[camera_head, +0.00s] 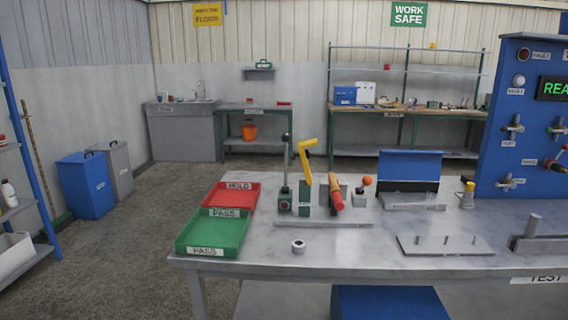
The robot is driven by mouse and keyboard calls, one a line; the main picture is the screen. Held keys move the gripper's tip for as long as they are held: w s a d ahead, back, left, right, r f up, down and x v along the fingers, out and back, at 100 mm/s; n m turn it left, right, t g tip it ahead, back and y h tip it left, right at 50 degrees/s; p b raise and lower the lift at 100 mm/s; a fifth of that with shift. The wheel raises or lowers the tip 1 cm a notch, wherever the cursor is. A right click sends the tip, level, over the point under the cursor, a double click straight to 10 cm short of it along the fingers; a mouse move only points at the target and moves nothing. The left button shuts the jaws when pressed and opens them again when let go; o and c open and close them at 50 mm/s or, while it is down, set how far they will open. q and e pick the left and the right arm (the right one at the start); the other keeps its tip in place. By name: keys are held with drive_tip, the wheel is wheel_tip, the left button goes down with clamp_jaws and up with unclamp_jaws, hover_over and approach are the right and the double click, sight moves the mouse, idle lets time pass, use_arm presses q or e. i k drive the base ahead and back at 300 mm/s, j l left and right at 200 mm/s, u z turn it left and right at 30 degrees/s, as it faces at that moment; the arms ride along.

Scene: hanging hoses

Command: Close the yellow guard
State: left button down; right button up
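The yellow guard (304,162) stands raised above a small green block (304,197) on the grey test bench (240,268). It is a bent yellow piece: a long part slopes down from a short top arm that points up and to the right. Just right of it, a red handle with a yellow end (335,193) tilts against a grey bracket. Neither of my grippers shows in the head view, so their position and state are hidden.
A tall lever (285,165) stands close left of the guard, and an orange-knobbed lever (366,182) stands to the right. Red (238,193) and green (213,232) trays are at the left. A blue panel (515,110) rises at right. The front middle is mostly clear around a small ring (298,247).

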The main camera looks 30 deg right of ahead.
sight(304, 154)
drive_tip(key=i+j, duration=0.15)
drive_tip(key=j, duration=0.15)
drive_tip(key=i+j, duration=0.15)
drive_tip(key=j, duration=0.15)
drive_tip(key=i+j, duration=0.15)
drive_tip(key=j+z, duration=0.1)
drive_tip(key=z, duration=0.3)
drive_tip(key=j+z, duration=0.15)
drive_tip(key=z, duration=0.2)
drive_tip(key=j+z, duration=0.1)
drive_tip(key=z, duration=0.3)
drive_tip(key=j+z, duration=0.15)
drive_tip(key=z, duration=0.2)
drive_tip(key=i+l+z, duration=0.2)
drive_tip(key=i+l, duration=0.2)
